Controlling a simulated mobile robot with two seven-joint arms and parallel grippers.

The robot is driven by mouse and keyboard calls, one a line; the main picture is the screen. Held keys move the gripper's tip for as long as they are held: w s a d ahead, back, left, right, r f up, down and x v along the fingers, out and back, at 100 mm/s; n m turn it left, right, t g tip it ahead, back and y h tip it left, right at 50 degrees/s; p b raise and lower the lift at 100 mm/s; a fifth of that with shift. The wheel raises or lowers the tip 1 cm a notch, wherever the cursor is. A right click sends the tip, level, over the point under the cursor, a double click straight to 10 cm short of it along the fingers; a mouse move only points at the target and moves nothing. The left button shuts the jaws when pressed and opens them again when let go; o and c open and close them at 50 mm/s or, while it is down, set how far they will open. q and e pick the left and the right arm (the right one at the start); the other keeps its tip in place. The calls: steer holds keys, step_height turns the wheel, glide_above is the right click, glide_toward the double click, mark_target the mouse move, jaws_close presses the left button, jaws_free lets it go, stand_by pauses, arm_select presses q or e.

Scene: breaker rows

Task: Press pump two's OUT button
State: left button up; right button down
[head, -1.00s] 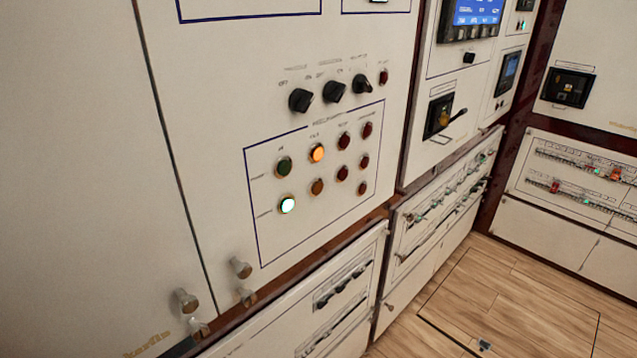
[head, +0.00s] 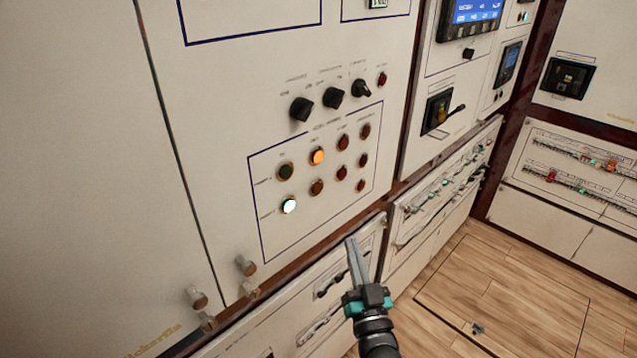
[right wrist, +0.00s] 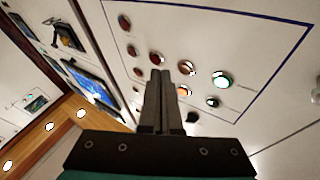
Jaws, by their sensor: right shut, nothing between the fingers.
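A blue-outlined panel (head: 258,225) on the white cabinet carries two rows of round buttons. The lower row has a lit green-white button (head: 289,206) at left, a dim orange button (head: 317,187) beside it, then two dark red ones. The upper row has a dark button (head: 286,171), a lit orange button (head: 317,156) and two red ones. Labels are too small to read. My right gripper (head: 351,242) is shut and empty, below and right of the panel in the head view. In the right wrist view its fingers (right wrist: 160,75) cover part of the button group. My left gripper is not in view.
Black rotary knobs (head: 301,109) and a small red lamp (head: 382,79) stick out above the panel. Light round knobs (head: 246,265) project at the cabinet's lower left. A lower breaker cabinet stands beneath. Wooden floor (head: 500,290) is open at right.

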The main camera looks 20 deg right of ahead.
step_height(320, 180, up, 7)
steer(key=d+m+t+h, duration=0.1)
steer(key=h, duration=0.1)
steer(key=shift+s+d+t+p, duration=0.3)
steer(key=shift+d+t, duration=0.05)
steer(key=shift+t, duration=0.05)
steer(key=shift+w, duration=0.1)
steer(key=b, duration=0.4)
glide_toward(318, 189)
steer(key=w+d+r, duration=0.3)
steer(key=w, duration=0.1)
steer(key=shift+w+d+r, duration=0.15)
steer(key=shift+d+r, duration=0.05)
steer(key=shift+r, duration=0.15)
stand_by(1.1)
steer(key=shift+w+a, duration=0.15)
steer(key=shift+w, duration=0.25)
